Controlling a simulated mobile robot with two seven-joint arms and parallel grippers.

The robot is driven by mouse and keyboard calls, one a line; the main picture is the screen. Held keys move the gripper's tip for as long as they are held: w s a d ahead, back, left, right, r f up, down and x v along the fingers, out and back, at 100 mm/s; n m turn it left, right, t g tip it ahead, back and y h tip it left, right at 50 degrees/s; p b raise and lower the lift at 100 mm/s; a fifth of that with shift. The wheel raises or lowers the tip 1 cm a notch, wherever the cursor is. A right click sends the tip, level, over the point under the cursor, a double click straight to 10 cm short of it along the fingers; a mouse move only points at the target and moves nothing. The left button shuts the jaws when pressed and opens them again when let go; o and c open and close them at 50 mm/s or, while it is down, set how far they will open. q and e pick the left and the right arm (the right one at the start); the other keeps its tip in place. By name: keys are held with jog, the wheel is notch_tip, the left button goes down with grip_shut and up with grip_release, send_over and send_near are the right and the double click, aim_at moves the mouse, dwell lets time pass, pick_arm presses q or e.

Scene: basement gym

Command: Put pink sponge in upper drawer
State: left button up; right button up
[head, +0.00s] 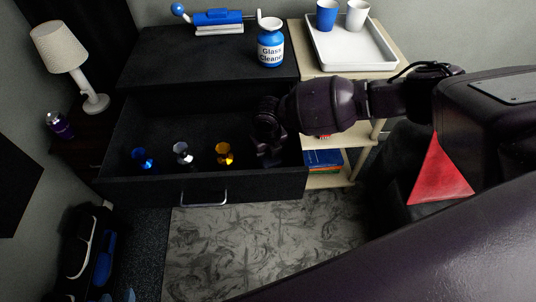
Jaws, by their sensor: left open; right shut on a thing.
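The upper drawer (200,189) of the black dresser is pulled open in the head view. A blue cup-like piece (142,157), a silver one (183,152) and a gold one (224,153) stand in it. My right gripper (268,152) reaches in from the right and points down at the drawer's right end. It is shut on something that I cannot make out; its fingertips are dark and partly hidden. No pink sponge is visible. My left gripper is not in view.
A glass cleaner bottle (270,44) and a blue tool (217,17) stand on the dresser top (165,57). A white tray (345,54) with two cups is on the cream shelf to the right. A lamp (64,52) stands left. Rug (255,245) lies in front.

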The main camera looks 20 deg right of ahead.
jog(key=shift+f, duration=0.35)
jog(key=o, duration=0.7)
pick_arm(q)
jog(key=shift+s+f, duration=0.2)
jog(key=shift+s, duration=0.05)
pick_arm(e)
jog(key=shift+o, duration=0.8)
jog(key=shift+r, duration=0.1)
notch_tip(320, 180, up, 10)
jog(key=shift+r+p, duration=0.15)
jog(key=shift+p, duration=0.7)
pick_arm(q)
jog(key=shift+a+r, duration=0.1)
jog(key=shift+r, duration=0.6)
pick_arm(e)
jog(key=shift+r, duration=0.85)
